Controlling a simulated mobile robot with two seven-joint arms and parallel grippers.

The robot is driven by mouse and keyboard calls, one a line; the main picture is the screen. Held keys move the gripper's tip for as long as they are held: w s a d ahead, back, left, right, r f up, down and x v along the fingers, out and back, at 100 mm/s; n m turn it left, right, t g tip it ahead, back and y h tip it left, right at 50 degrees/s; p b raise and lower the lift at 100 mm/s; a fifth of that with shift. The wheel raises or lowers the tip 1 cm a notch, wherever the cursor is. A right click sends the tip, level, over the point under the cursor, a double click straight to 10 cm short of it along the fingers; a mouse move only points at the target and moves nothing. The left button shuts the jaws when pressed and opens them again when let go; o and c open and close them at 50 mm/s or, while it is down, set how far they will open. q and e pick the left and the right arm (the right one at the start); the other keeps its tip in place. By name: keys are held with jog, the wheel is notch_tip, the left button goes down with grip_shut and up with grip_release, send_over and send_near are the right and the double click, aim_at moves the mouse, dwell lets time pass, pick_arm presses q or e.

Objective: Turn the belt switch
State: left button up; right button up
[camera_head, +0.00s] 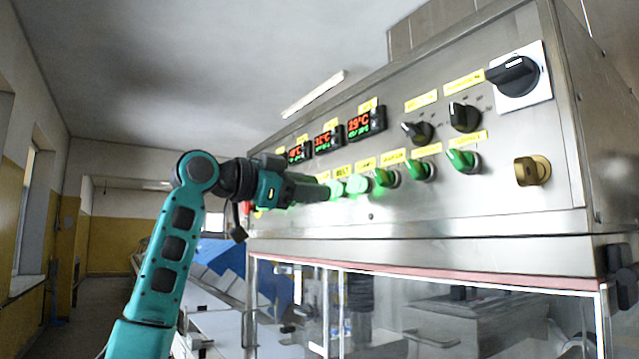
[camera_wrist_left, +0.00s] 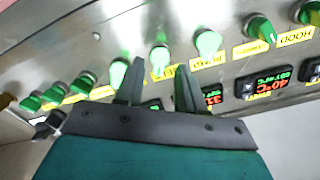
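The belt switch (camera_head: 337,188) is a brightly lit green knob on the steel panel, below a yellow label reading BELT (camera_head: 343,170). My left gripper (camera_head: 321,191) reaches the panel from the left, its tips close to this knob. In the left wrist view the open left gripper (camera_wrist_left: 160,75) has its two dark fingers apart, with the glowing belt switch (camera_wrist_left: 160,58) showing between and just beyond the tips. Nothing is held. Contact and the knob's pointer direction cannot be told because of the glow. My right gripper is not in view.
A lit green switch (camera_head: 357,184) is close beside it, then more green switches (camera_head: 418,170). Temperature displays (camera_head: 366,122), black knobs (camera_head: 465,117) and a large black rotary switch (camera_head: 513,76) are above. A brass lock (camera_head: 532,170) sits lower right. Clear panels are below.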

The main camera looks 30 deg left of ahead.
pick_arm(q)
jog(key=shift+x, duration=1.1)
grip_shut()
